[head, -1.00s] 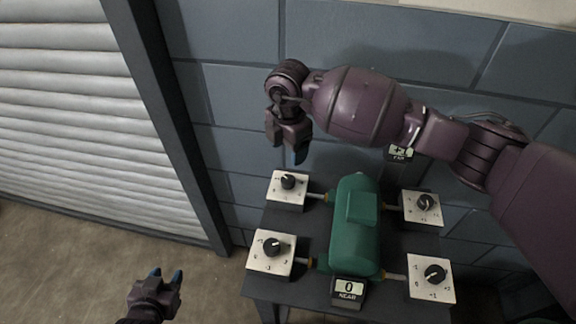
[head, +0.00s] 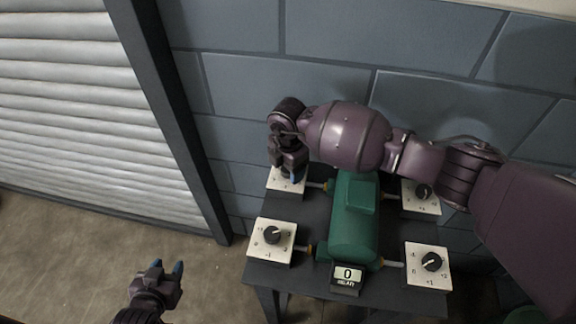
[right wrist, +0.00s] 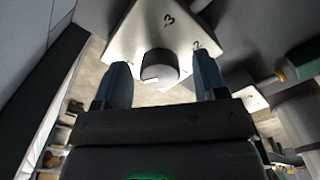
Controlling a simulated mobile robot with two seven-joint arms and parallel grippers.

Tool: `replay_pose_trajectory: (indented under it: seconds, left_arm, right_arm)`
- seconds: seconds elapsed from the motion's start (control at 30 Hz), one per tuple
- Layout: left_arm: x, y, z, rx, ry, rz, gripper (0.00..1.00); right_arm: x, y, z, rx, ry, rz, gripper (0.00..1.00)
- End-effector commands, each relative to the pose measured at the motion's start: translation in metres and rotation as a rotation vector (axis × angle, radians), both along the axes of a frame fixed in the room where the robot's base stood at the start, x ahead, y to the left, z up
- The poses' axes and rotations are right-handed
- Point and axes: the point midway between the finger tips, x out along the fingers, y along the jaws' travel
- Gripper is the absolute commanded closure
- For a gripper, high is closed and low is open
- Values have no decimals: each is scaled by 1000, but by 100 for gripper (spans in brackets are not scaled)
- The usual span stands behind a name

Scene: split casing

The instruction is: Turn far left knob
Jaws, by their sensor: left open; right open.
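The far left knob's white box (head: 284,186) stands at the back left of the dark table. Its black knob (right wrist: 160,66) shows in the right wrist view, hidden behind my gripper in the head view. My right gripper (head: 290,174) is over this box, fingers down and open. In the right wrist view my right gripper's (right wrist: 162,85) fingers are apart, one on each side of the knob; I cannot tell whether they touch it. My left gripper (head: 168,268) is open and empty, left of the table, over the floor.
A green cylinder casing (head: 354,225) lies mid-table, linked by rods to the knob boxes. Other knobs are near left (head: 272,235), far right (head: 423,191) and near right (head: 431,261). The near display (head: 347,276) reads 0. A block wall (head: 330,55) stands behind.

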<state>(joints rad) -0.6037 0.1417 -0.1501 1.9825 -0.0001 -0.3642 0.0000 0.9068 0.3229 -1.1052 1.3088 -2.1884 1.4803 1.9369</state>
Motion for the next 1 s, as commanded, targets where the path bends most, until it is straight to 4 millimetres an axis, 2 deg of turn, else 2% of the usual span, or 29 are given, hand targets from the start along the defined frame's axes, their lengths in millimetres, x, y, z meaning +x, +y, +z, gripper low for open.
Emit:
replay_pose_trajectory:
  seconds: [0.17,0.4,0.5,0.77,1.0]
  left_arm:
    - [0,0,0,0,1,0,57]
    - [0,0,0,0,1,0,57]
    - [-1,0,-1,0,2,0,57]
    - [-1,0,-3,0,4,0,57]
    - [-1,0,-9,0,5,0,57]
  right_arm:
    - [0,0,0,0,0,0,36]
    - [0,0,0,0,0,0,73]
    - [0,0,0,0,0,0,84]
    - [0,0,0,-1,-1,32,84]
    - [1,-1,-1,-2,-1,161,84]
